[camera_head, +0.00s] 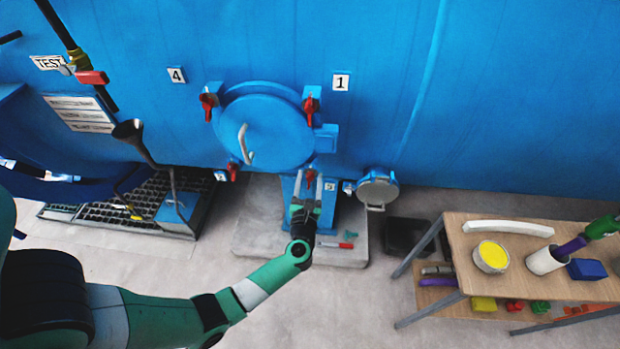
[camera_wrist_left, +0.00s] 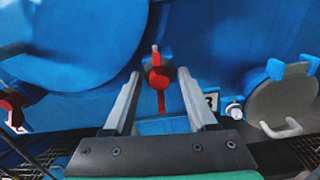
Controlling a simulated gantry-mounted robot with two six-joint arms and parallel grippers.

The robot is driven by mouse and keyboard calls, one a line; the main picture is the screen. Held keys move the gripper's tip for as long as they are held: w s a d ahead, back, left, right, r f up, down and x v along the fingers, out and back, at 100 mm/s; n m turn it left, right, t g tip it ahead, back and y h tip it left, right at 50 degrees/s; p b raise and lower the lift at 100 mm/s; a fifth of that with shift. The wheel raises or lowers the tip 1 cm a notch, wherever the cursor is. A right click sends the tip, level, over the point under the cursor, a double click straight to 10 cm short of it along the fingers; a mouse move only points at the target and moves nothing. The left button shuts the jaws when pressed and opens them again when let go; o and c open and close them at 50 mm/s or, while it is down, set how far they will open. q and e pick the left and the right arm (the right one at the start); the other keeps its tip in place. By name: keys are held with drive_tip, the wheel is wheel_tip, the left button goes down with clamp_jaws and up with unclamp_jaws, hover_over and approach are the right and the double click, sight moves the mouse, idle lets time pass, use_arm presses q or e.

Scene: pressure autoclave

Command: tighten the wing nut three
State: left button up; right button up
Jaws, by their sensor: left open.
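The round blue autoclave door (camera_head: 265,132) is shut, with red wing nuts around its rim. My left gripper (camera_head: 314,176) is open and points up at the lower-right red wing nut (camera_head: 310,178). In the left wrist view this wing nut (camera_wrist_left: 160,78) shows between the tips of the two open fingers, its long wing hanging down; I cannot tell whether they touch it. The lower-left wing nut (camera_head: 233,171) has a label (camera_head: 220,175) that is also unclear. My right gripper is not in view.
Upper wing nuts stand by labels 4 (camera_head: 177,75) and 1 (camera_head: 341,82). A small round hatch (camera_head: 377,188) juts out right of the door. A wooden table (camera_head: 462,262) with containers is at right, a metal grate (camera_head: 95,213) at left. Small items lie on the plinth.

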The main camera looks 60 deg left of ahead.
use_arm(q)
drive_tip(key=shift+w+a, duration=0.3)
drive_tip(key=shift+a, duration=0.2)
clamp_jaws()
